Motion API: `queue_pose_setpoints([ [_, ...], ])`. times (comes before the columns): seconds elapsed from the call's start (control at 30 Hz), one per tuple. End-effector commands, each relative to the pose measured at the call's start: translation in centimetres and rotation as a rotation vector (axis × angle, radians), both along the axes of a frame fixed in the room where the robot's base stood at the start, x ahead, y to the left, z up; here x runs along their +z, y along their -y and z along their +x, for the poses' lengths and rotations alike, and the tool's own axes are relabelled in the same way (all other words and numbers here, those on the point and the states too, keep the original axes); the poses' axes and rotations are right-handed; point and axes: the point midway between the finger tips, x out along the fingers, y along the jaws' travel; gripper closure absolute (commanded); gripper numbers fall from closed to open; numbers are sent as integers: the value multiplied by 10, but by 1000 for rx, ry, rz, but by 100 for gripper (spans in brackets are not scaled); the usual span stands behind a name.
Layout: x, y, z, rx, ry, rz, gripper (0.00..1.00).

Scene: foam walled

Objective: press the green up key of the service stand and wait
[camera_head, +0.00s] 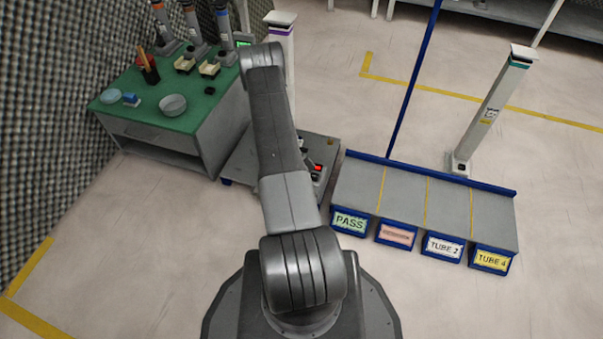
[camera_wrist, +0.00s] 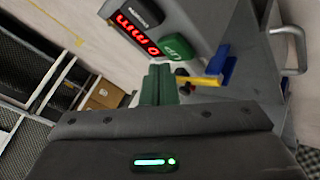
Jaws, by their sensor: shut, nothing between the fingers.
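The service stand's panel (camera_wrist: 197,14) fills the upper middle of the wrist view, turned at an angle. It carries a lit red display (camera_wrist: 136,34) that appears to read 0 mm, and a green key (camera_wrist: 177,47) beside it. My gripper (camera_wrist: 160,72) is shut and empty, its dark green fingers pointing toward the panel. The fingertips appear just below the green key in the picture; I cannot tell whether they touch it. In the head view the stand (camera_head: 324,184) is partly hidden behind my arm, with a small red display showing. The gripper is hidden there.
A green-topped bench (camera_head: 135,115) with bowls and small items stands at the left. A grey table (camera_head: 450,203) with labelled bins stands at the right, a blue pole behind it. A white post (camera_head: 487,115) stands further back. The floor between is clear.

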Motion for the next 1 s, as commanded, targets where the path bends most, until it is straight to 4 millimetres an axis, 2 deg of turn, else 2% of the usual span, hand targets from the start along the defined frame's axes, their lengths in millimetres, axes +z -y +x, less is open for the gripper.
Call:
queue_pose_setpoints([
  [0.2,-8,0,0,0,0,0,100],
  [1.0,-12,0,0,0,0,0,100],
])
